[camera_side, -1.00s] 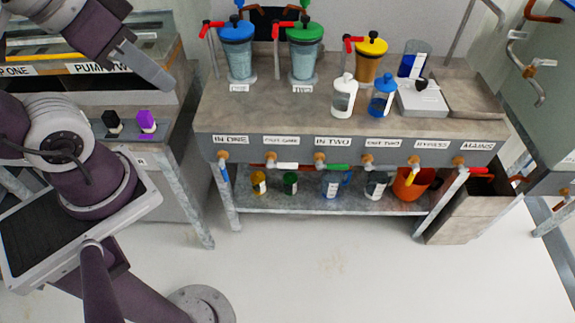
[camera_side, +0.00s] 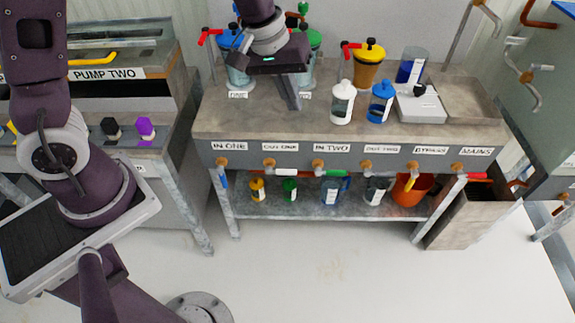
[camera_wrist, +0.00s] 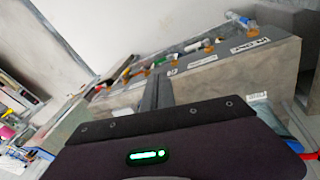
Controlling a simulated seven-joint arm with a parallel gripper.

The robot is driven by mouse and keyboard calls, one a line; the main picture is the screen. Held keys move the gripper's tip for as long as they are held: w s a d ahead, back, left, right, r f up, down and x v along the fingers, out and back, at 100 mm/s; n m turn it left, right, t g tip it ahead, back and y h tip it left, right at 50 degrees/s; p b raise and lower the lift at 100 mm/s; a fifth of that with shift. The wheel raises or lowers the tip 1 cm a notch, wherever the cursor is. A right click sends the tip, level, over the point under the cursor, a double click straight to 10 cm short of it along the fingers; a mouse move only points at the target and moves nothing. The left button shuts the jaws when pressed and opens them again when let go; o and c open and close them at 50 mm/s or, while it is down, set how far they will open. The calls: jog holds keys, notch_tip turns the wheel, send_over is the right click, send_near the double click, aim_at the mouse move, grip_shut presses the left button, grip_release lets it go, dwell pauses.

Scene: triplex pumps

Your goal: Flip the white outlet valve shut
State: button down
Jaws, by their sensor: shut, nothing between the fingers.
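The white valve handle (camera_side: 286,173) sits under the OUT ONE label on the bench's front panel, to the right of its brass tap. It lies roughly level, pointing right. In the wrist view, a white handle (camera_wrist: 194,46) shows along the panel, beyond my gripper. My gripper (camera_side: 295,106) is shut and empty above the bench top, in front of the blue-lidded and green-lidded jars, behind and above the white handle and apart from it. In the wrist view my gripper's fingers (camera_wrist: 164,84) point toward the panel edge.
Beside the white handle are a blue handle (camera_side: 224,178) hanging down and a level green handle (camera_side: 338,172). White (camera_side: 342,103) and blue (camera_side: 381,103) bottles stand on the bench. The floor in front is clear.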

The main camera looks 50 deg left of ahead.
jog(key=w+a+f+n+y, duration=0.1)
jog(key=w+a+f+n, duration=0.15)
jog(key=f, duration=0.85)
jog(key=g+y, duration=0.1)
jog(key=y, duration=0.1)
send_over(288, 171)
jog(key=s+d, duration=0.2)
jog(key=s+d+x, duration=0.1)
jog(key=x, duration=0.6)
jog(key=shift+s+n, duration=0.25)
jog(key=x, duration=1.4)
jog(key=shift+s, duration=0.25)
jog(key=shift+d+g, duration=0.15)
jog(key=shift+g, duration=0.15)
